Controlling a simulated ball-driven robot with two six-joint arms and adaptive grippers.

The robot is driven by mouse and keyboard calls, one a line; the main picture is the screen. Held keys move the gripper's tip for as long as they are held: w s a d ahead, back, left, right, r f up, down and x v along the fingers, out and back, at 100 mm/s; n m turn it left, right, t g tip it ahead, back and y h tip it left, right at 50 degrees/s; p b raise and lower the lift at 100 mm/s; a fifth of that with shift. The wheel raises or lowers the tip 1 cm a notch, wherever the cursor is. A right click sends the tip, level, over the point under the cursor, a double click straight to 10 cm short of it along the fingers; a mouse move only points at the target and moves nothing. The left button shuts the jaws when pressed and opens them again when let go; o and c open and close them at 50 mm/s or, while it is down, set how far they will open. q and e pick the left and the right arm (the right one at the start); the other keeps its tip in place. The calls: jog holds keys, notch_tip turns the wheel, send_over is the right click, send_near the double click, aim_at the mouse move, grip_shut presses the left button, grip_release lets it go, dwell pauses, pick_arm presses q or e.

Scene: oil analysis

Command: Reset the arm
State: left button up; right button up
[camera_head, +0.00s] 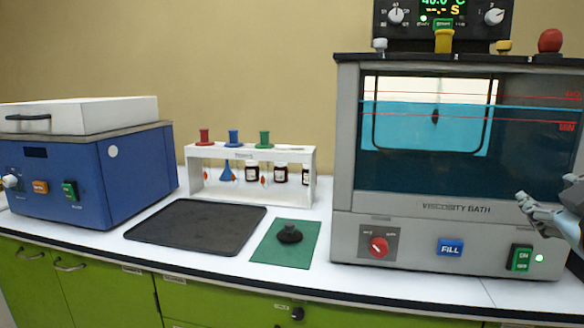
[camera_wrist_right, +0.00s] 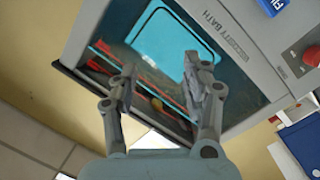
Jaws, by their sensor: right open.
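My right gripper (camera_head: 527,204) is at the right edge of the head view, in front of the right side of the viscosity bath (camera_head: 345,200). In the right wrist view my right gripper (camera_wrist_right: 160,85) has its two fingers spread apart with nothing between them. The bath's window and the bath's grey front panel (camera_wrist_right: 235,45) lie beyond the fingers. My left gripper is in neither view.
A white rack (camera_head: 250,154) holds bottles and a blue funnel. A black tray (camera_head: 195,227), a green mat (camera_head: 270,250) with a black knob-like object (camera_head: 289,235), and a blue machine (camera_head: 90,170) stand on the white counter. The counter's front strip is clear.

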jog(key=s+a+f+m+g+y, duration=0.1)
jog(key=s+a+f+g+y, duration=0.35)
jog(key=s+f, duration=0.7)
jog(key=s+a+f+m+g+y, duration=0.2)
jog(key=s+a+f+g, duration=0.3)
jog(key=s+f+g, duration=0.5)
jog(key=s+d+f+b, duration=0.1)
jog(key=s+f, duration=0.2)
jog(key=f, duration=1.2)
jog(key=s+d+f, duration=0.2)
jog(key=f, duration=1.2)
jog(key=s+f+b, duration=0.1)
jog(key=s+f, duration=1.5)
jog(key=s, duration=0.2)
jog(key=shift+d, duration=0.4)
jog(key=shift+f+g+h, duration=0.1)
jog(key=shift+g+h, duration=0.15)
jog(key=shift+c, duration=0.3)
